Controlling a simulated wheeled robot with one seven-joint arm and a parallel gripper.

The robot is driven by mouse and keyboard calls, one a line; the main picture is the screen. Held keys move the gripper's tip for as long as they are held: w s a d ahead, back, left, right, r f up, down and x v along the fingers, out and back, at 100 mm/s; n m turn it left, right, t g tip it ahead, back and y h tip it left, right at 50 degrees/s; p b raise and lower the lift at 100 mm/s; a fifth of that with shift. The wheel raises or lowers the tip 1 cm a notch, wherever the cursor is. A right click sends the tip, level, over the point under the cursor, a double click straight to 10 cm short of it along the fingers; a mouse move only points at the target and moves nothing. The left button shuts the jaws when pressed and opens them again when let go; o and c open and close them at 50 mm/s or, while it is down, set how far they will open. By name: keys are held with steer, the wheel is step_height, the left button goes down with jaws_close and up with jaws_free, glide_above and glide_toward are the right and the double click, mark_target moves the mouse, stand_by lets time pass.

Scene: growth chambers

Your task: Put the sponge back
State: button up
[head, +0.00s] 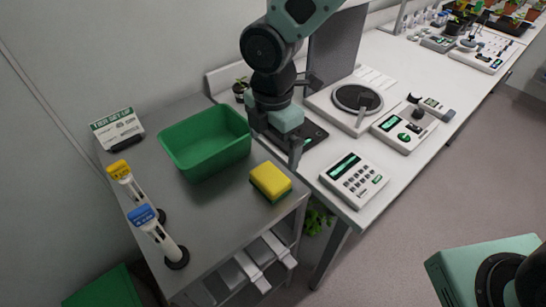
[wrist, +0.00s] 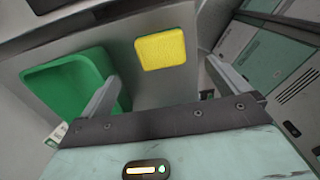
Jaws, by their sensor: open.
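The sponge (head: 270,181), yellow on top and green below, lies on the grey bench top at its front right corner. It also shows in the wrist view (wrist: 160,50), ahead of my gripper and between the lines of its two fingers. The green bin (head: 207,160) stands left of the sponge, and its inside looks empty. My gripper (head: 290,150) is above the gap between the bench and the white table, a little beyond the sponge. In the wrist view my gripper (wrist: 165,80) has its fingers wide apart with nothing between them.
A sign (head: 118,130) stands at the back left. A keypad device (head: 354,180) and other instruments occupy the white table. Bare bench surrounds the sponge.

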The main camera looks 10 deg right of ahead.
steer(key=s+d+r+m, duration=0.4)
steer(key=s+m, duration=0.4)
steer(key=s, duration=0.1)
steer(key=s+d+r+m, duration=0.3)
steer(key=s+d+m, duration=0.2)
steer(key=s+m, duration=0.4)
steer(key=shift+d+r+y, duration=0.3)
steer(key=shift+r, duration=0.1)
